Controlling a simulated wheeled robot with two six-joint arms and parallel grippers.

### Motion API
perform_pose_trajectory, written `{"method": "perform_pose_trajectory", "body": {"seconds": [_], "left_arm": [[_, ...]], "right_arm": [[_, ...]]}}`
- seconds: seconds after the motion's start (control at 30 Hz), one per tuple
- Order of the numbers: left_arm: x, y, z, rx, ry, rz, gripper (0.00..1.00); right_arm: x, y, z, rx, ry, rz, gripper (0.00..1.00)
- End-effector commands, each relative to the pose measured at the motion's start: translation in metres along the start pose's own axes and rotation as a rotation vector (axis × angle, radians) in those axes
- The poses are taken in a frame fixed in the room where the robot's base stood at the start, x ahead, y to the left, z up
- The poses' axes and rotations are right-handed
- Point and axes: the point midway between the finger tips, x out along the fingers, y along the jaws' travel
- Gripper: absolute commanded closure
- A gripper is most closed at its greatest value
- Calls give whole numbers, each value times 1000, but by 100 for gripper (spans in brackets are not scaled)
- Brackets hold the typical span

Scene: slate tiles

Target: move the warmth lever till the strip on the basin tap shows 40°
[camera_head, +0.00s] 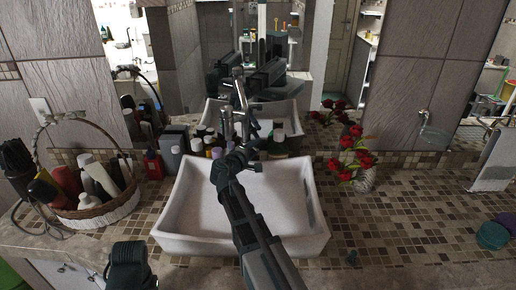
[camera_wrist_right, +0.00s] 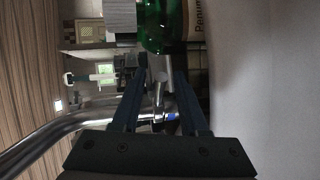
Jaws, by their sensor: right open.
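The chrome basin tap (camera_head: 241,97) rises behind the white basin (camera_head: 190,212), partly hidden by my right arm. My right gripper (camera_head: 243,150) is over the back of the basin, close to the tap. In the right wrist view its two fingers (camera_wrist_right: 159,80) are open. A small chrome lever (camera_wrist_right: 160,92) with a blue mark shows between them, with gaps visible on its sides; I cannot tell whether a finger touches it. A curved chrome pipe (camera_wrist_right: 60,127) runs to the left. No reading on the strip can be made out.
Several bottles stand behind the basin; a green bottle (camera_wrist_right: 163,25) is just beyond the fingers. A wicker basket (camera_head: 104,212) of toiletries is on the left. A vase of red flowers (camera_head: 361,160) stands right of the basin. The tiled counter (camera_head: 415,215) is mostly clear at right.

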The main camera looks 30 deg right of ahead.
Motion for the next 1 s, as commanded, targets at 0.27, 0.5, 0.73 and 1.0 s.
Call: {"method": "perform_pose_trajectory", "body": {"seconds": [0.27,0.5,0.73,1.0], "left_arm": [[4,0,0,0,0,0,50],[4,0,0,0,0,0,50],[4,0,0,0,0,0,50],[4,0,0,0,0,0,50]], "right_arm": [[23,0,0,0,0,0,56],[24,0,0,0,0,0,56],[24,0,0,0,0,0,83],[24,0,0,0,0,0,100]]}}
